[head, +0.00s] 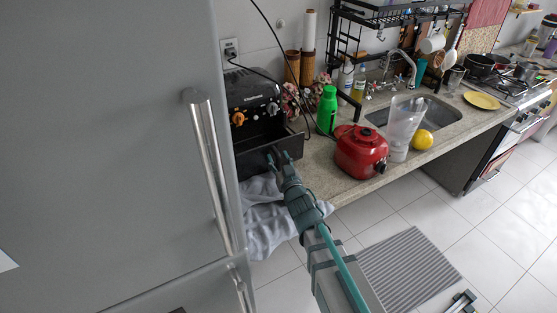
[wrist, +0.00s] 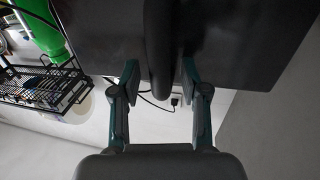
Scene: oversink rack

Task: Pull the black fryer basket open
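The black fryer (head: 252,95) stands on the counter beside the fridge, with two knobs on its front. Its black basket (head: 291,142) sticks out from the body, and its open top shows. My gripper (head: 276,156) is at the basket's front, over the handle. In the wrist view, the dark basket handle (wrist: 158,50) lies between the two fingers of my gripper (wrist: 159,75). The fingers are open, with a small gap visible on each side of the handle. The basket's front (wrist: 105,35) fills the top of that view.
The grey fridge (head: 110,150) stands close on the left. A grey cloth (head: 265,220) hangs below the basket. The tiled floor is mostly clear.

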